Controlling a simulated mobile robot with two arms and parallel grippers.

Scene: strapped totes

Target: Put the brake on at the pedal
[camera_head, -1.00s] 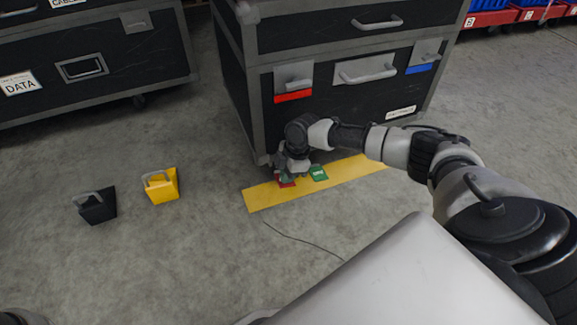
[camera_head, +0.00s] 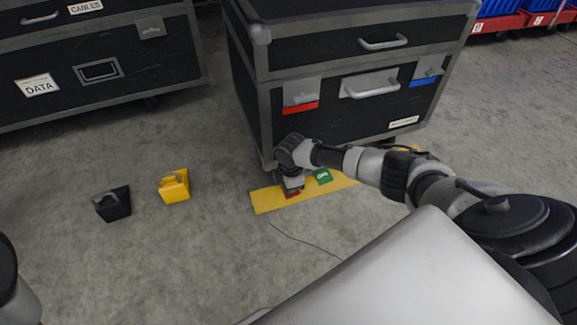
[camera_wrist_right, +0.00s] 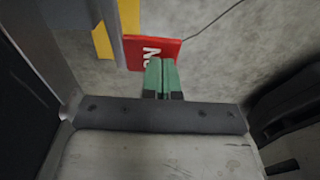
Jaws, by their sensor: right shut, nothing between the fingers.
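The black case (camera_head: 340,110) on casters stands in the middle of the head view. Low at its front are a red pedal (camera_head: 292,194) and a green pedal (camera_head: 323,176), above a yellow floor strip (camera_head: 268,201). In the right wrist view the red pedal (camera_wrist_right: 150,50) carries white lettering that looks like "ON". My right gripper (camera_head: 291,185) reaches down to the red pedal and partly hides it. Its green fingers (camera_wrist_right: 161,64) are shut together and empty, with tips at the pedal's edge. I cannot tell if they press on it. My left gripper is out of view.
A black wedge (camera_head: 114,205) and a yellow wedge (camera_head: 174,188), each with a handle, sit on the floor at left. Another black case (camera_head: 100,65) stands behind them. A thin cable (camera_head: 300,241) lies on the floor. Red-based blue bins (camera_head: 505,8) are far right.

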